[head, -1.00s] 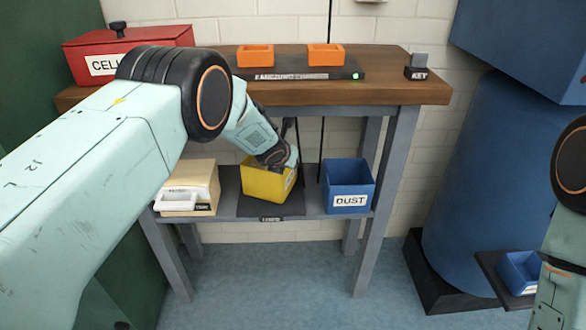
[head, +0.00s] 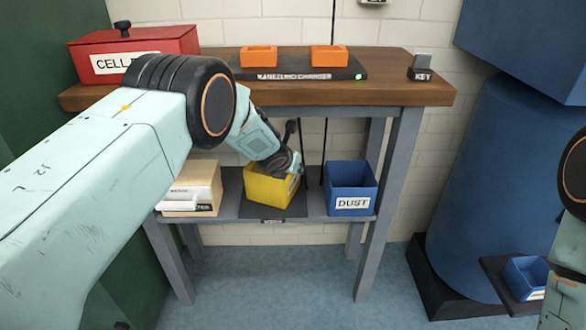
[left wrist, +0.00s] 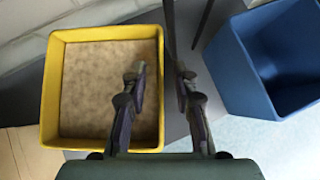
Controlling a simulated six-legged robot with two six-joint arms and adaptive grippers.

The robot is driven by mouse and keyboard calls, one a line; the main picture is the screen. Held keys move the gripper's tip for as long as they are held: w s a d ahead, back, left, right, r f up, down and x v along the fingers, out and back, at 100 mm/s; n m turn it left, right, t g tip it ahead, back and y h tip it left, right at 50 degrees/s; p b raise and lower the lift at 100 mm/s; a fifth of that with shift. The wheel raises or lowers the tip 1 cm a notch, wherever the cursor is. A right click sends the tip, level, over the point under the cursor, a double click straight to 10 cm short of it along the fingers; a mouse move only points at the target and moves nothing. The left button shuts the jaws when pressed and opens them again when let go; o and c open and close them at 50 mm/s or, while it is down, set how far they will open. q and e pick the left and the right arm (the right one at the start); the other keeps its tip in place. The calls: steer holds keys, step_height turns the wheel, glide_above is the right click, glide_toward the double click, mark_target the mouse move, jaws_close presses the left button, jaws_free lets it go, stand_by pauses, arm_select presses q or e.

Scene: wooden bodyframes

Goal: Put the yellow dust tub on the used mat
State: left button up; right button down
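The yellow tub (head: 268,187) stands upright on a dark mat (head: 290,211) on the lower shelf. In the left wrist view the tub (left wrist: 102,146) is full of tan dust. The mat's front label is too small to read surely. My left gripper (left wrist: 160,76) is open at the tub's right wall, one finger over the inside and one outside, with a gap between them. In the head view the left gripper (head: 291,150) is above the tub's back right side. My right gripper is out of view.
A blue DUST bin (head: 350,182) stands right of the tub, and it also shows in the left wrist view (left wrist: 235,70). A pale wooden box (head: 195,186) is on the left. The wooden tabletop (head: 420,93) overhangs the shelf. Another blue bin (head: 522,280) is at lower right.

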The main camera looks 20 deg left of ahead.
arm_select(q)
steer(key=shift+r, duration=0.25)
steer(key=b+v, duration=0.2)
steer(key=b, duration=0.1)
steer(key=shift+s+r, duration=0.15)
steer(key=shift+s, duration=0.25)
steer(key=b+v, duration=0.1)
steer(key=v, duration=0.8)
